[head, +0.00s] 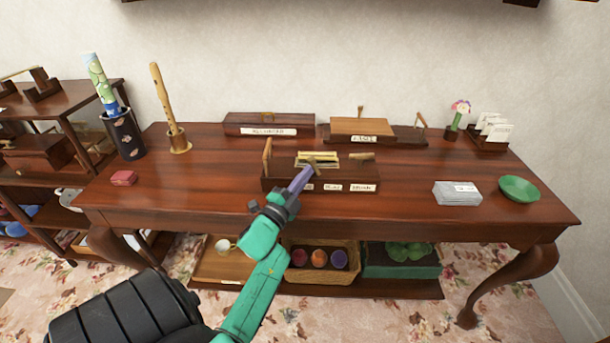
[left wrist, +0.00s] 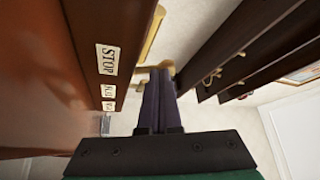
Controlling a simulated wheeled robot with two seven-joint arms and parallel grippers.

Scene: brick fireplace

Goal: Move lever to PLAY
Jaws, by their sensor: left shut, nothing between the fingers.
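A dark wooden box (head: 275,183) with small white labels along its front stands in the middle of the table; brass parts show in its top. A brass lever (head: 313,166) sticks up near the middle labels, with its lower part partly hidden by my gripper. My left gripper (head: 303,178) is shut and empty, its purple fingers at the box front beside the lever; I cannot tell if they touch. In the left wrist view the label STOP (left wrist: 107,60) is readable, with smaller labels beyond it. The shut fingers (left wrist: 158,85) reach up to a brass piece (left wrist: 152,70). My right gripper is not in view.
Two upright holders stand at the left.

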